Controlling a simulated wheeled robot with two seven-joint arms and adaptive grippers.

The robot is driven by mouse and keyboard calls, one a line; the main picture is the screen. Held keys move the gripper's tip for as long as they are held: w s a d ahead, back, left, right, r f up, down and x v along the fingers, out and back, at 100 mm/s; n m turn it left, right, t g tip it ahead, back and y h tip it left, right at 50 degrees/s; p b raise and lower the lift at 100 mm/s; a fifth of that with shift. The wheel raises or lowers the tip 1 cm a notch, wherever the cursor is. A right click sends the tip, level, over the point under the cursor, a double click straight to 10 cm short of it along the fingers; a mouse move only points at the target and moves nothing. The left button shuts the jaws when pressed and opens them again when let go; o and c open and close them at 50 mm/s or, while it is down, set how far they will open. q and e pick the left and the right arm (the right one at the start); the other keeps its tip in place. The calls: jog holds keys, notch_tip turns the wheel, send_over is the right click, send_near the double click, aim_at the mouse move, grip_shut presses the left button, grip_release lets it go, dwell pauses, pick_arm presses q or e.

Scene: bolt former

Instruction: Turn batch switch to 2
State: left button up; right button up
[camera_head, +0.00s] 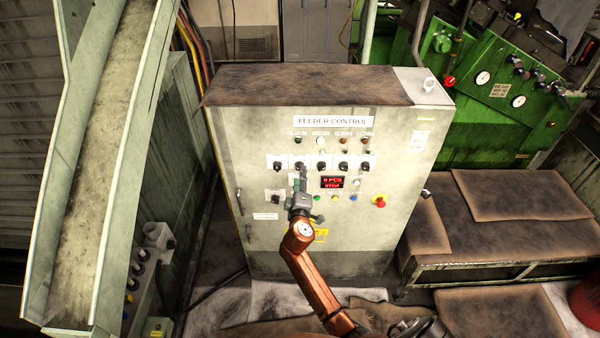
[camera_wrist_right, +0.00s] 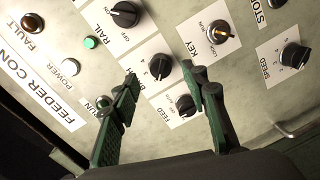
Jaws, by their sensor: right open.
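The batch switch is a black rotary knob (camera_wrist_right: 160,67) on a white plate with small numbers. Its label is partly hidden by a finger, and its exact setting is too small to tell. In the head view the switch (camera_head: 298,165) is second from left in the knob row of the feeder control cabinet (camera_head: 355,225). My right gripper (camera_head: 301,173) is in front of the panel just below it. In the wrist view the right gripper (camera_wrist_right: 165,80) is open, its green fingers apart with the batch knob showing between their tips. Contact cannot be told. My left gripper is out of view.
The feed knob (camera_wrist_right: 186,105) and rail knob (camera_wrist_right: 125,14) sit close on either side. A key switch (camera_wrist_right: 218,32) and speed knob (camera_wrist_right: 294,55) are nearby. A red emergency button (camera_head: 380,202) and red display (camera_head: 332,182) are to the right.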

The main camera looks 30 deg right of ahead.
jog(key=v, duration=0.8)
jog(key=shift+d, duration=0.1)
